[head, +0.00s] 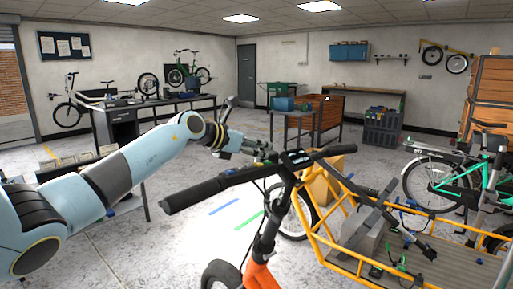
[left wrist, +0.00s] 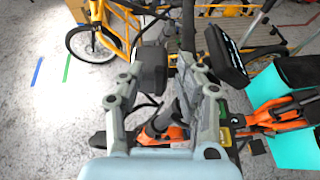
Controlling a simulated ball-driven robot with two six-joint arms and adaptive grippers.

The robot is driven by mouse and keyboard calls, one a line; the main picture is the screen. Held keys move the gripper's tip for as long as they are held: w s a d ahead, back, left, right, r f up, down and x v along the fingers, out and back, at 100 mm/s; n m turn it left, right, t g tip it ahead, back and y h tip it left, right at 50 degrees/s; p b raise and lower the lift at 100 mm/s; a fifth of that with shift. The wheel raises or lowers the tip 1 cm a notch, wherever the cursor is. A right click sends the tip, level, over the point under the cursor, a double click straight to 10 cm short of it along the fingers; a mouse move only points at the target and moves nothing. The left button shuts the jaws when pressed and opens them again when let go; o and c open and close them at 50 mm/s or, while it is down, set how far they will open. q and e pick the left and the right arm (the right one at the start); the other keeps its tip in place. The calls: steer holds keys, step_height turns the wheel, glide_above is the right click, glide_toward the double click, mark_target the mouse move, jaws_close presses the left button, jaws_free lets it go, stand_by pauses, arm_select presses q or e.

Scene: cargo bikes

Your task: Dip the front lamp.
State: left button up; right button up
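The front lamp, seemingly the dark block (left wrist: 152,68) in the left wrist view, sits beside the handlebar (head: 230,182) of the orange bike (head: 258,274). My left gripper (head: 262,152) reaches in from the left, just beyond the handlebar. In the left wrist view its two fingers (left wrist: 158,82) stand apart with the lamp between their tips. A gap shows on the right side; I cannot tell whether the left finger touches it. In the head view I cannot make out the lamp behind the gripper and bar. My right gripper is not in view.
A black display (head: 297,158) is mounted mid-handlebar, close to my left gripper. A yellow cargo frame (head: 312,232) stands to the right behind the bars. A green bike (head: 462,176) is at the far right. The floor left of the handlebar is mostly clear.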

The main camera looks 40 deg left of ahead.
arm_select(q)
steer(key=shift+c, duration=0.3)
jaws_close()
